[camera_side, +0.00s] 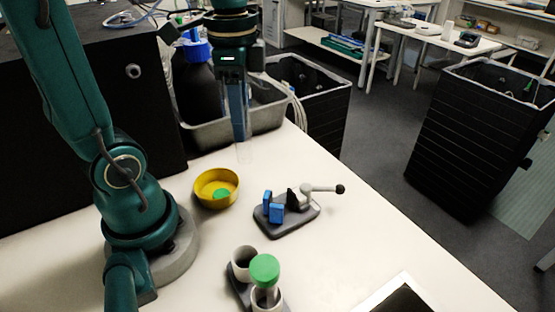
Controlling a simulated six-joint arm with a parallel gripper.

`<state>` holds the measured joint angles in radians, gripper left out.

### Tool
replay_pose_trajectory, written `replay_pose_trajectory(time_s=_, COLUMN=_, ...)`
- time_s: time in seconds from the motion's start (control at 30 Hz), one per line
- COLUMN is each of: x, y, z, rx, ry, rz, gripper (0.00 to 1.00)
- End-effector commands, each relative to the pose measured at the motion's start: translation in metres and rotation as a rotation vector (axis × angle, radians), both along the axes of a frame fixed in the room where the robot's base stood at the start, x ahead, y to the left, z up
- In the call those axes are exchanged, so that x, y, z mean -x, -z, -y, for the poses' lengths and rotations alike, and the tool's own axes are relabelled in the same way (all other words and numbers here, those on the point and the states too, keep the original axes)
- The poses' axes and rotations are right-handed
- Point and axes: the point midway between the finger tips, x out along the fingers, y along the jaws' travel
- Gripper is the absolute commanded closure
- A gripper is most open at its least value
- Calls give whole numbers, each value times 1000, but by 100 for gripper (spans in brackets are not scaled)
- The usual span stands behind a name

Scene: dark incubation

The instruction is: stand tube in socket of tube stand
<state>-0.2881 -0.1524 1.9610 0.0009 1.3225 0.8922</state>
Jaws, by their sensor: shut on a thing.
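My gripper (239,130) points straight down above the table, behind the yellow bowl in this view. It is shut on a clear tube (243,153), whose faint lower part hangs upright below the fingers. The upper part of the tube is hidden by the fingers. The tube stand (235,287) is at the bottom of the view, with a dark base and two pale round sockets. The rear left socket (244,260) looks empty. The front right socket (267,301) holds a tube with a green cap (265,268). My gripper is well away from the stand.
A yellow bowl (208,198) with a green cap (221,194) inside sits left of a clamp with blue jaws (276,212) and a lever. A metal tray (205,137) with a blue-capped dark bottle (196,88) stands behind. A dark panel (398,300) lies front right.

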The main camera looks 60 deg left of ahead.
Motion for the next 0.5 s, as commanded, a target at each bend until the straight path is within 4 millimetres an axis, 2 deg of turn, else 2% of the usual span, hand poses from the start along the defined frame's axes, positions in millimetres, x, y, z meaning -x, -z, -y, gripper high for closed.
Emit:
replay_pose_trajectory(time_s=0.03, x=1, y=3, z=15, rx=0, ry=89, rz=-1, gripper=100)
replay_pose_trajectory(time_s=0.2, x=12, y=10, z=55, rx=0, ry=358, rz=-2, gripper=100)
replay_pose_trajectory(time_s=0.5, x=47, y=19, z=112, rx=-2, ry=768, rz=-9, gripper=100)
